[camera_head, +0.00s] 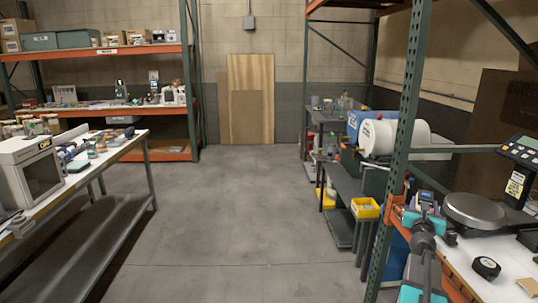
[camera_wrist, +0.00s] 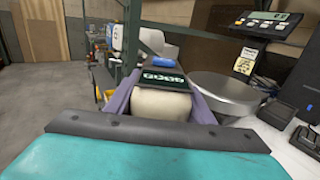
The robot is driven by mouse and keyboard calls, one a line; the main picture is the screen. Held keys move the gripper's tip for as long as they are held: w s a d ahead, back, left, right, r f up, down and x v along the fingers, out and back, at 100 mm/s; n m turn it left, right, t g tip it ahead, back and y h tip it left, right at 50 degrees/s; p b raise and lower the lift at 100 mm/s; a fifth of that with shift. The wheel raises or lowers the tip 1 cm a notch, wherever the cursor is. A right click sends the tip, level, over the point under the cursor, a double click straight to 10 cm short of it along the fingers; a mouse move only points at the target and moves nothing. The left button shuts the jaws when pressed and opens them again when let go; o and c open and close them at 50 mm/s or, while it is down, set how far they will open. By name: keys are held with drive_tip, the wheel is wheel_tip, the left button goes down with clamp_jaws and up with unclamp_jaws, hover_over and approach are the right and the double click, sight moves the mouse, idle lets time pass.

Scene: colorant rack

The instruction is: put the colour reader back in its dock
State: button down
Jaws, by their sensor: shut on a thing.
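My gripper (camera_head: 427,208) is at the right of the head view, beside the green rack post and in front of the bench with the scale. In the wrist view its two purple fingers (camera_wrist: 160,103) are shut on a cream, rounded body with a dark, lit display at its far end, which looks like the colour reader (camera_wrist: 162,78). The reader is held up in front of the scale, and I cannot see it touching anything but the fingers. A dark upright block (camera_wrist: 290,97) stands at the right of the wrist view; I cannot tell whether it is the dock.
A scale with a round steel pan (camera_head: 474,211) and raised display (camera_head: 522,152) stands on the right bench. A black tape measure (camera_head: 486,267) lies in front. A green rack post (camera_head: 398,150) stands close to my arm. The middle floor is clear.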

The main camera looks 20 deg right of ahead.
drive_tip(key=w+a+f+n+t+y, duration=0.25)
drive_tip(key=w+a+y, duration=0.2)
drive_tip(key=a, duration=0.55)
drive_tip(key=w+a+f+n+t+y, duration=0.1)
drive_tip(key=w+a+f+n+y, duration=0.3)
drive_tip(key=a, duration=0.6)
drive_tip(key=w+a+f+n+t+y, duration=0.1)
drive_tip(key=w+a+n+t+y, duration=0.25)
drive_tip(key=a, duration=0.65)
drive_tip(key=s+a+f+n+g+y, duration=0.1)
drive_tip(key=a+y, duration=0.4)
drive_tip(key=a, duration=0.6)
drive_tip(key=s+a+f+n+g+y, duration=0.2)
drive_tip(key=s+a+n+g+y, duration=0.2)
drive_tip(key=a, duration=0.6)
drive_tip(key=s+a+f+n+g+y, duration=0.2)
drive_tip(key=a+n+y, duration=0.3)
drive_tip(key=a, duration=0.6)
drive_tip(key=shift+s+a+g+y, duration=0.3)
drive_tip(key=shift+s+g+y, duration=0.35)
drive_tip(key=shift+g+y, duration=0.3)
